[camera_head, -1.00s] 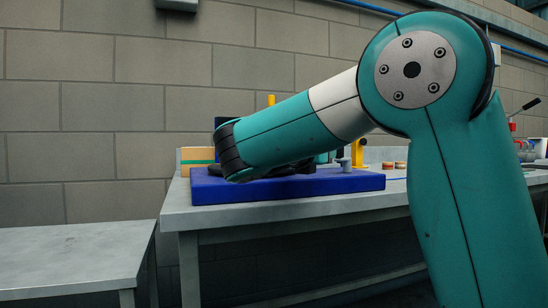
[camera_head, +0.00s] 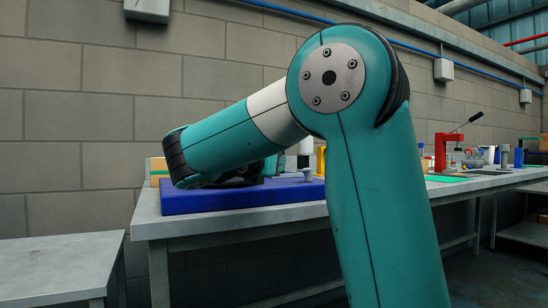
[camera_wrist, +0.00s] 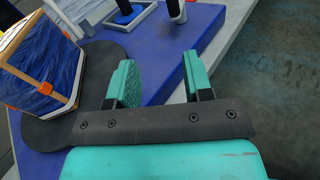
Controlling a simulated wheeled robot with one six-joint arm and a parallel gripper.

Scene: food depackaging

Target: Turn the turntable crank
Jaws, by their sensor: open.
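In the wrist view my gripper (camera_wrist: 158,75) is open, with its two teal fingers apart and nothing between them. It is above a blue slab (camera_wrist: 78,19). A dark rounded plate, apparently the turntable (camera_wrist: 106,52), lies on the slab at left, with a wrapped box (camera_wrist: 40,62) on it. Beyond the fingertips stand a grey post (camera_wrist: 177,9) and a black upright piece in a pale frame (camera_wrist: 123,10). I cannot tell for certain which is the crank. In the head view the blue slab (camera_head: 190,201) and a small grey knob (camera_head: 307,175) show; my arm hides the gripper and most of the turntable.
The slab sits at the left end of a grey bench (camera_head: 152,222). A lower grey table (camera_head: 50,262) stands at left. A red lever press (camera_head: 441,152) and other items stand farther right on the bench. A block wall is behind. Bare floor shows at right in the wrist view.

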